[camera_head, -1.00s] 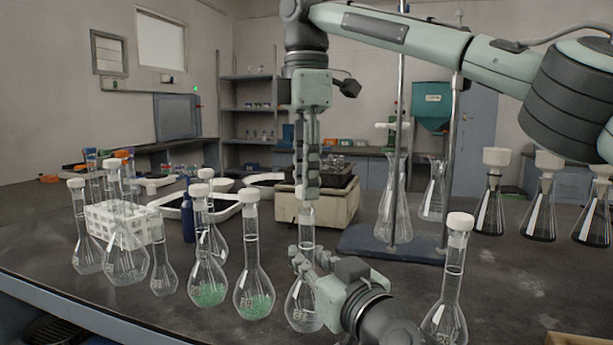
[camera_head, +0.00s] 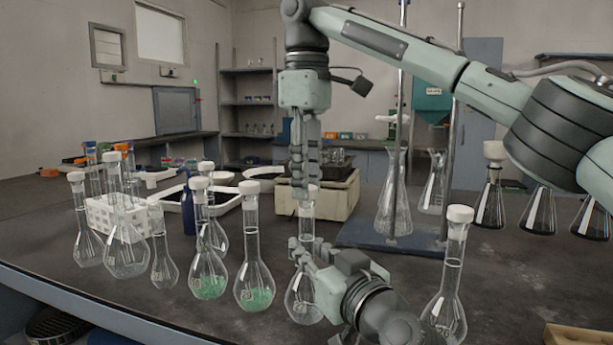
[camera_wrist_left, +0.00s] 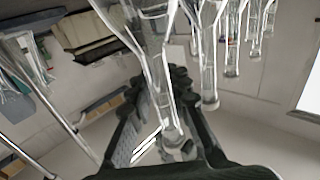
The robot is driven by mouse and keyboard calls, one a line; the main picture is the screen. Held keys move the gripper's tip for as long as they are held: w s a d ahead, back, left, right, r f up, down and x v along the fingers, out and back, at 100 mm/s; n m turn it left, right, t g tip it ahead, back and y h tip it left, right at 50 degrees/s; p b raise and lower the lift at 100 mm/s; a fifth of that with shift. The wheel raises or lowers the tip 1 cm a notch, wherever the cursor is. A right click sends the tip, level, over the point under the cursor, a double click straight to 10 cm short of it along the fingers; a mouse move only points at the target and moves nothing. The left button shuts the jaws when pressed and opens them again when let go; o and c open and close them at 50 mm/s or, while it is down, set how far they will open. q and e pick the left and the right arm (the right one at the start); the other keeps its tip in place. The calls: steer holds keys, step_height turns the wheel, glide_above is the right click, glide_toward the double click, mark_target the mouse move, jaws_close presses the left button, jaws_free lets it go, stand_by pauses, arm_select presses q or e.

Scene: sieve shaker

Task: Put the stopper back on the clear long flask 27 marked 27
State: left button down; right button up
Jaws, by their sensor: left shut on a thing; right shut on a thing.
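The clear long flask (camera_head: 303,303) stands on the bench front. Its number is too small to read. My left gripper (camera_head: 308,252) is shut around its neck, from the right and in front. In the left wrist view, the flask's glass (camera_wrist_left: 155,45) runs between my left fingers. My right gripper (camera_head: 304,186) points straight down above the flask, shut on a white stopper (camera_head: 310,194). The stopper is mostly hidden by the fingers and is in line with the neck's top. I cannot tell whether it is seated in the mouth or just above it.
Several stoppered flasks stand close on the left, including one with green contents (camera_head: 254,296). Another stoppered flask (camera_head: 444,305) stands to the right. Behind are a white rack (camera_head: 101,222), a beige device (camera_head: 325,203) and a stand with a blue base (camera_head: 378,240).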

steer(key=m, duration=2)
steer(key=shift+m, duration=0.4)
steer(key=o, duration=0.8)
steer(key=shift+r, duration=2.2)
steer(key=shift+c, duration=0.3)
